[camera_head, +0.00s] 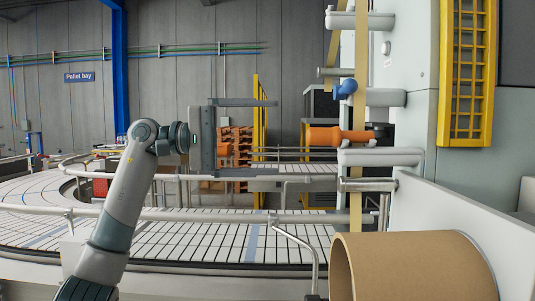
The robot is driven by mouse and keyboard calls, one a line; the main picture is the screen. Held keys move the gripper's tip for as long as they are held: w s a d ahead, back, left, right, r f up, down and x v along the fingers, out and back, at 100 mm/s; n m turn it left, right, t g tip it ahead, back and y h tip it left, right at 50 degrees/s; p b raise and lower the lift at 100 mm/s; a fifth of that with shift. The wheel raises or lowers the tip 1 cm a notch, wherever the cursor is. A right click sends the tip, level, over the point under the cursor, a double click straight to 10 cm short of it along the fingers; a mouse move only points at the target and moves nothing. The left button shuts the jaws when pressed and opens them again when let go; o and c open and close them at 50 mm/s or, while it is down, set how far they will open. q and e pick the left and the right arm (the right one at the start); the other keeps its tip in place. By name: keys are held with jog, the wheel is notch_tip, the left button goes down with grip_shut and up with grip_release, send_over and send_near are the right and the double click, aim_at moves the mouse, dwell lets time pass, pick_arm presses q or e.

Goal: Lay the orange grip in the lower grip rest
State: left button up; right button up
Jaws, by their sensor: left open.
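The orange grip (338,136) lies level at the machine's side, its free end pointing left and its right end meeting a dark part (382,132). I cannot tell whether this dark part is a grip rest, and I cannot pick out the lower grip rest for sure. My left gripper (275,138) is open and empty, its fingers one above the other and pointing right. It is left of the orange grip at about the same height in the picture, with a gap between them. My right gripper is not in view.
A blue knob-like part (346,88) sits above the orange grip. Grey rollers (380,157) and a tan tape strip (355,205) surround it. A slatted conveyor (190,235) with rails runs below my left arm.

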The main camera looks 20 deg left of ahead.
pick_arm(q)
jog(key=shift+s+r, duration=0.15)
jog(key=shift+s, duration=0.2)
jog(key=shift+w, duration=0.15)
jog(key=shift+d, duration=0.1)
jog(key=shift+d, duration=0.1)
